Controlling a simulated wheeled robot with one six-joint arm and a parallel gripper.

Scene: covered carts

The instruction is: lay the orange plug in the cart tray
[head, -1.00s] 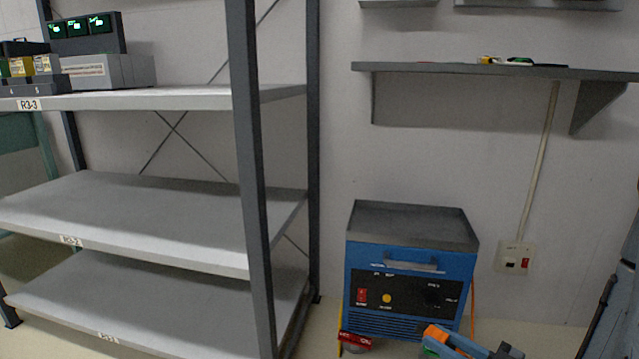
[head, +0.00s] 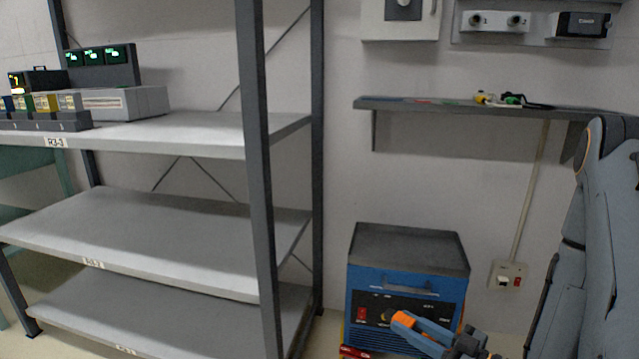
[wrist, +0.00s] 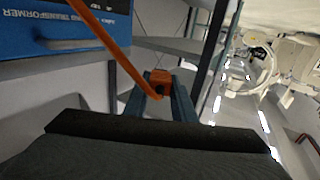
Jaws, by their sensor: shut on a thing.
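The orange plug (head: 402,318) is held at the tip of my gripper (head: 412,325), in front of the blue cart's control panel and below its top. In the wrist view the plug (wrist: 159,77) sits between the two blue fingers of my gripper (wrist: 160,98), which are shut on it. An orange cable (wrist: 98,38) runs from the plug to the upper left. The cart tray (head: 410,246) is the grey, rimmed top of the blue cart (head: 361,282); it looks empty. My arm hides part of the cart's lower right front.
A grey rack (head: 150,232) with mostly bare lower shelves stands left of the cart. A wall shelf (head: 450,106) with small items hangs above the tray, with open space between. A wall outlet (head: 508,274) is to the right. A red object (head: 358,352) lies by the cart's base.

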